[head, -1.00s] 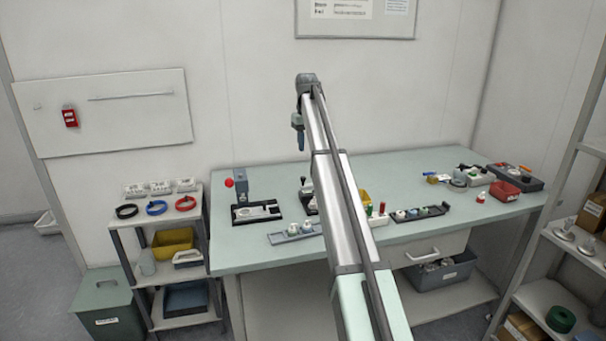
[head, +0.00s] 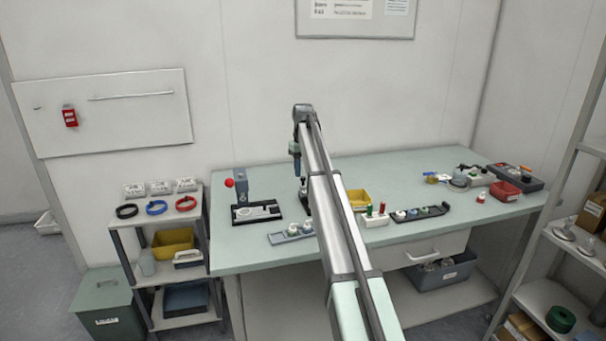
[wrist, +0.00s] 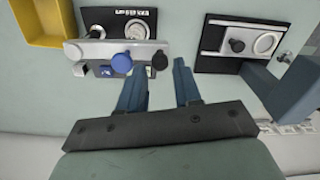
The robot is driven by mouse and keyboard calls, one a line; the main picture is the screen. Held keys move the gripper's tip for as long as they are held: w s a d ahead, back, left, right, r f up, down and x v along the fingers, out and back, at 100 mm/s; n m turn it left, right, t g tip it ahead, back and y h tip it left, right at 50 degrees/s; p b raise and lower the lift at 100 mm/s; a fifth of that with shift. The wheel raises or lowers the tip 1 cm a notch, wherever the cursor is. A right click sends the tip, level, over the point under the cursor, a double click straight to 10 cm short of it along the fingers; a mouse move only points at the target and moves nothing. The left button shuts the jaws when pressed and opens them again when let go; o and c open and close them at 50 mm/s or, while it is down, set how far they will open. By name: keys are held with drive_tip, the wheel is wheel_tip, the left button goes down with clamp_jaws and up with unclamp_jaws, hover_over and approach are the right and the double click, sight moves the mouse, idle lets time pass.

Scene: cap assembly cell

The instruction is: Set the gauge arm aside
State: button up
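In the wrist view, what looks like the gauge arm (wrist: 110,48) is a silver bar lying across a black fixture plate (wrist: 145,16) with a round dial-like part. A blue knob (wrist: 122,62) is at the bar's front edge and a black knob (wrist: 160,60) at its right end. My gripper (wrist: 158,68) is open and empty, its two blue-grey fingers pointing at the bar's right end. The black knob shows between the fingertips; I cannot tell the height left. In the head view, my gripper (head: 297,168) hangs above the bench, and my arm hides most of the fixture.
A second black fixture (wrist: 238,42) with a blue-grey upright (wrist: 285,92) stands to the right in the wrist view. A yellow bin (wrist: 45,22) is at the left. In the head view, a dark tray of small parts (head: 420,214) lies right of my arm.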

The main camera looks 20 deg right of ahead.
drive_tip(key=shift+f, duration=0.9)
drive_tip(key=shift+c, duration=0.2)
clamp_jaws()
